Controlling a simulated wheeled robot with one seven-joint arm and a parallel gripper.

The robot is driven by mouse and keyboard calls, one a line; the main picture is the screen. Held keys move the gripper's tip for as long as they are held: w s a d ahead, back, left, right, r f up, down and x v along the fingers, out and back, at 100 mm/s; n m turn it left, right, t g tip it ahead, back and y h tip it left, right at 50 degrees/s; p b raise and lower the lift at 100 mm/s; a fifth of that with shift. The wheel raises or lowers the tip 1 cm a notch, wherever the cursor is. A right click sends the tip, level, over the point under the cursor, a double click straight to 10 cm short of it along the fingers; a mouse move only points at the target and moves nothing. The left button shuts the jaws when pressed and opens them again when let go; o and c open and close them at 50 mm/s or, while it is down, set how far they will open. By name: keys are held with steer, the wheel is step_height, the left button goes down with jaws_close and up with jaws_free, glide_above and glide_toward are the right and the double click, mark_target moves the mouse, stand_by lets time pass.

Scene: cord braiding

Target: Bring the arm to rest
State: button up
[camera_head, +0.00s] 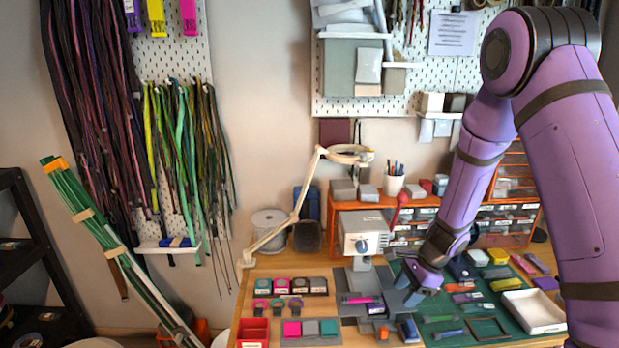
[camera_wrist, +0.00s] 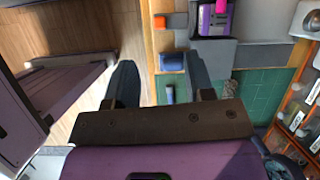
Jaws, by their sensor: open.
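My purple arm reaches in from the right in the head view and bends down over the workbench (camera_head: 240,300). My gripper (camera_head: 408,290) is above the bench, near the left edge of the green mat (camera_head: 510,323). In the wrist view my gripper (camera_wrist: 160,78) shows two dark fingers spread wide apart with nothing between them. A dark-topped item with a magenta part (camera_head: 360,299) lies on a grey plate left of my gripper. A blue item (camera_head: 408,328) lies just below it in the picture. Part of the bench behind my gripper is hidden.
A grey machine (camera_head: 363,236) stands left of my gripper, beside a magnifier lamp (camera_head: 299,205). Orange drawers (camera_head: 405,232) line the back. A white tray (camera_head: 534,310) sits at the right. Small coloured items crowd the mat. Cords (camera_head: 185,140) hang on the left wall.

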steer(key=s+r+n+t, duration=0.1)
steer(key=s+r+n, duration=0.4)
steer(key=r, duration=0.7)
steer(key=s+r+n+t, duration=0.1)
steer(key=s+r+n, duration=0.3)
steer(key=r, duration=0.9)
steer(key=s+d+r+n+t+h, duration=0.1)
steer(key=s+r+n+h, duration=0.1)
steer(key=s+r, duration=0.3)
steer(key=s+d+r+n+t+h, duration=0.2)
steer(key=s+r+n, duration=0.3)
steer(key=s, duration=0.7)
steer(key=shift+s+r, duration=0.35)
steer(key=shift+r, duration=0.05)
